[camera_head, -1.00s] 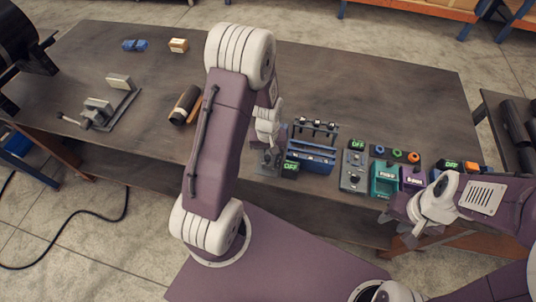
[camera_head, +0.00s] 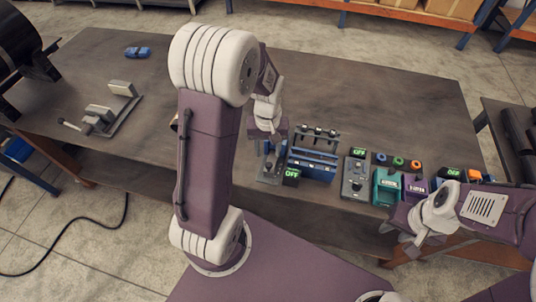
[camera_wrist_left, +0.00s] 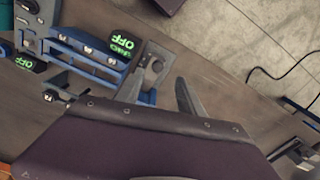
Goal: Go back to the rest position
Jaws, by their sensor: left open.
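My left gripper (camera_head: 268,148) is just above and behind the small grey switch box (camera_head: 270,172) near the table's front edge; my upper arm blocks part of this area in the head view. In the left wrist view its two fingers (camera_wrist_left: 168,72) are spread apart with nothing between them, and the switch box (camera_wrist_left: 152,65) shows beyond them. My right gripper (camera_head: 404,232) hangs at the front edge at the right, its fingers apart and empty.
A blue rack (camera_head: 312,165) stands right of the switch box. A grey control box (camera_head: 355,180), a teal device (camera_head: 386,187) and a purple one (camera_head: 414,190) follow. A vise (camera_head: 105,115) and a blue part (camera_head: 138,52) are at left. The table's back right is clear.

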